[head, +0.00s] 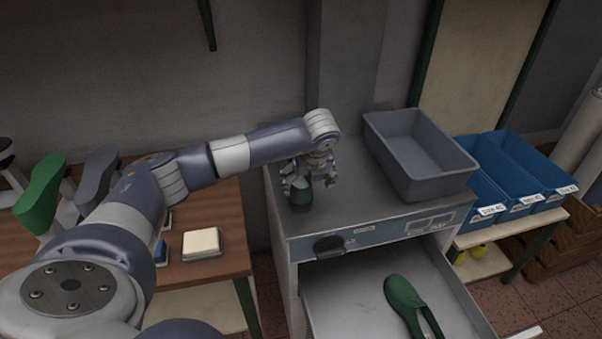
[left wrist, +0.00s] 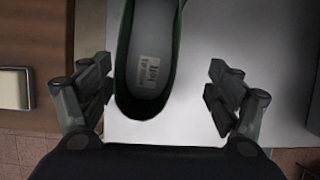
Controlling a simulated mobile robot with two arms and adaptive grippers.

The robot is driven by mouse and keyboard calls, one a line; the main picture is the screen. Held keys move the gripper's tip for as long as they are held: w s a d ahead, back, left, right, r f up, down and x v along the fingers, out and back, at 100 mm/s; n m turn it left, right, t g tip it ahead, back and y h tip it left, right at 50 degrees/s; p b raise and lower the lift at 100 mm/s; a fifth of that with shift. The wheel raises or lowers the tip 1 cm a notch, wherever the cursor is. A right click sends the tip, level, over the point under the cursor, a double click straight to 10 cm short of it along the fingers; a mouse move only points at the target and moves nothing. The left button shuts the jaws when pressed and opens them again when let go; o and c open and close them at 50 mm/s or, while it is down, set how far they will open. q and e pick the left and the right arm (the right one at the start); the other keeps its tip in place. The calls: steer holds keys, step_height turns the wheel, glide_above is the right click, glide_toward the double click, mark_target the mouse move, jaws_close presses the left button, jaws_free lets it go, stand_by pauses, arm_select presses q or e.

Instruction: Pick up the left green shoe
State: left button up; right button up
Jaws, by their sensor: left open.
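A dark green shoe (head: 301,200) stands on the grey top of the cabinet (head: 350,213), partly hidden by my left gripper (head: 311,181). In the left wrist view the shoe (left wrist: 150,88) shows from above, its opening dark with a pale label inside. My left gripper (left wrist: 160,90) is open, with one finger on each side of the shoe. The left finger is close to the shoe's edge; the right one has a wider gap. Another green shoe (head: 404,296) lies in the open drawer (head: 350,290) below. My right gripper is not in view.
A grey bin (head: 415,160) stands on the cabinet's right side. Blue labelled bins (head: 510,180) stand on a shelf to the right. A wooden table (head: 215,215) at left holds a pale block (head: 201,243), a green last (head: 40,195) and a grey last (head: 96,175).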

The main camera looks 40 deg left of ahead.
arm_select(q)
steer(key=x, duration=0.1)
steer(key=p+x, duration=0.1)
steer(key=x, duration=0.1)
steer(key=shift+w+d+f, duration=0.15)
steer(key=shift+w+f, duration=0.05)
steer(key=shift+f, duration=0.3)
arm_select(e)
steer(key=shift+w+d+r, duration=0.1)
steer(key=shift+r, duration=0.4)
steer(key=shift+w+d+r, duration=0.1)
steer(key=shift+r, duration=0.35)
arm_select(q)
steer(key=shift+r, duration=0.1)
steer(key=c, duration=1.5)
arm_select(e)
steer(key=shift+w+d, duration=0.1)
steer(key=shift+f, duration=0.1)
